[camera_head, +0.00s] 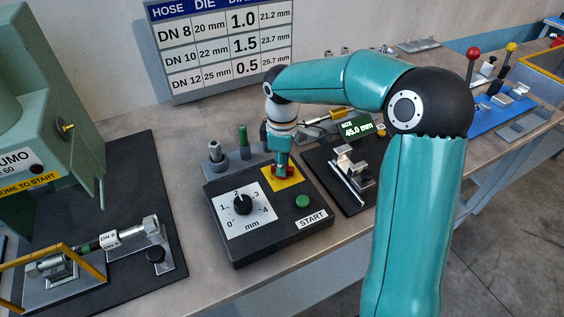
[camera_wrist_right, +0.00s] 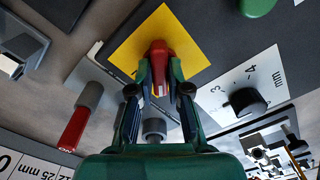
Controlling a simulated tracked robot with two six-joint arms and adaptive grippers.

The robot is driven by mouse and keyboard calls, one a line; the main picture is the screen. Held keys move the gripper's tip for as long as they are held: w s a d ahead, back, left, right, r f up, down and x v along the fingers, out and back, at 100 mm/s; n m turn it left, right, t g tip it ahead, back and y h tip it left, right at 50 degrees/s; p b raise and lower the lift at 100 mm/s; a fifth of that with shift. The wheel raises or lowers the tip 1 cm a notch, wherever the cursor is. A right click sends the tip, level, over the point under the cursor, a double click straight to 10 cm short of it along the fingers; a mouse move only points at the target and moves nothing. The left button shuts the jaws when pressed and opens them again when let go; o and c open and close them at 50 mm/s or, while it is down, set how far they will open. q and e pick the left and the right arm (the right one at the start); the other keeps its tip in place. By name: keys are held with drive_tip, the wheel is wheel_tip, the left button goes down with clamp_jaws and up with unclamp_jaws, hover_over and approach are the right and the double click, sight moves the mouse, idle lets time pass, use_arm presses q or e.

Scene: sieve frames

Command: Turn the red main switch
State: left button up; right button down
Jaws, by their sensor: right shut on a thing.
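The red main switch (camera_wrist_right: 158,52) sits on a yellow plate (camera_wrist_right: 128,45) on the dark control box. In the head view the yellow plate (camera_head: 267,184) is at the back right of the control box (camera_head: 240,248), and the red switch (camera_head: 284,172) shows only in part below my right gripper (camera_head: 281,165). In the wrist view my right gripper (camera_wrist_right: 159,78) has its two fingers on either side of the red switch handle and is shut on it. My left gripper is not in either view.
The box also carries a black dial (camera_head: 242,204) and a green START button (camera_head: 302,201). A display (camera_head: 357,129) reading 45.0 mm stands to the right beside a metal fixture (camera_head: 350,165). A green press (camera_head: 50,100) stands left. A sign (camera_head: 222,45) is behind.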

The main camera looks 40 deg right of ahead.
drive_tip(key=n, duration=0.4)
drive_tip(key=shift+r+n+p, duration=0.1)
drive_tip(key=shift+n+p, duration=0.2)
drive_tip(key=shift+p, duration=0.1)
drive_tip(key=shift+n, duration=1.6)
drive_tip(key=c, duration=1.1)
unclamp_jaws()
wheel_tip(320, 180, up, 12)
drive_tip(key=shift+f, duration=0.1)
